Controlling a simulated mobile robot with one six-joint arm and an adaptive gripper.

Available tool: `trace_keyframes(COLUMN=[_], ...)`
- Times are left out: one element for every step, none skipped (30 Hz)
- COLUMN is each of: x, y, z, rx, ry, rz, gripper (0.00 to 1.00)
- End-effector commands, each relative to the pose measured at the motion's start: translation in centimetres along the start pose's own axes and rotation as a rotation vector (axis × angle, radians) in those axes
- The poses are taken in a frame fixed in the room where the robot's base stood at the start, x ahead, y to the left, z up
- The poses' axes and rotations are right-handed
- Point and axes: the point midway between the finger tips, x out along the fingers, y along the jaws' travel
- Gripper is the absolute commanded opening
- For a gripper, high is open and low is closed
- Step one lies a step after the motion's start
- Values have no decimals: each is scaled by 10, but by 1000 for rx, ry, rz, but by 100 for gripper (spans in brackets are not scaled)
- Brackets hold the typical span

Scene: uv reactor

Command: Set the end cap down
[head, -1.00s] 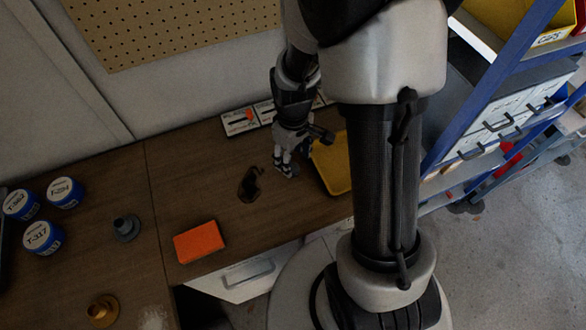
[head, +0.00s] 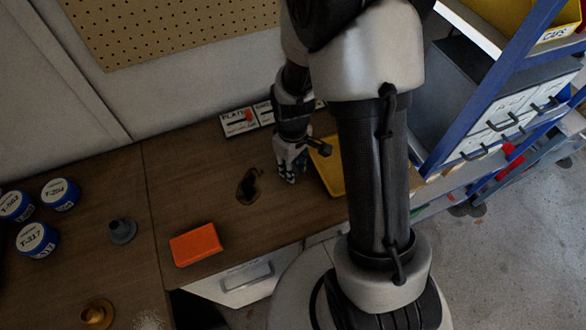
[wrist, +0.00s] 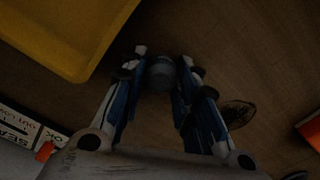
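In the wrist view, a small, grey, rounded piece, which I take to be the end cap (wrist: 160,73), sits between the blue-and-white fingers of my gripper (wrist: 161,60). The fingers lie close against both sides of it, so my gripper looks shut on it. In the head view, my gripper (head: 289,176) points down over the brown bench (head: 205,190), just left of the yellow tray (head: 327,172). The cap cannot be made out in that view. Whether it touches the bench is not clear.
An orange block (head: 196,245), a grey flanged part (head: 122,231), a brass flanged part (head: 97,313) and blue jars (head: 37,240) stand further left. Bench between stain and block is bare.

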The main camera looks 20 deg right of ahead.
Motion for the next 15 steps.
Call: trace_keyframes(x=[0,0,0,0,0,0,0,0,0,0,-1,-2,-3,-4,-7], y=[0,0,0,0,0,0,0,0,0,0,0,0,0,0,0], z=[0,0,0,0,0,0,0,0,0,0,0,0,0,0,0], rx=[0,0,0,0,0,0,0,0,0,0,0,0,0,0,0], ry=[0,0,0,0,0,0,0,0,0,0,0,1,1,1,1], rz=[0,0,0,0,0,0,0,0,0,0,0,0,1,1,1], gripper=[20,18,16,14,12,11,11,11,11,11,11,11,11,11,11])
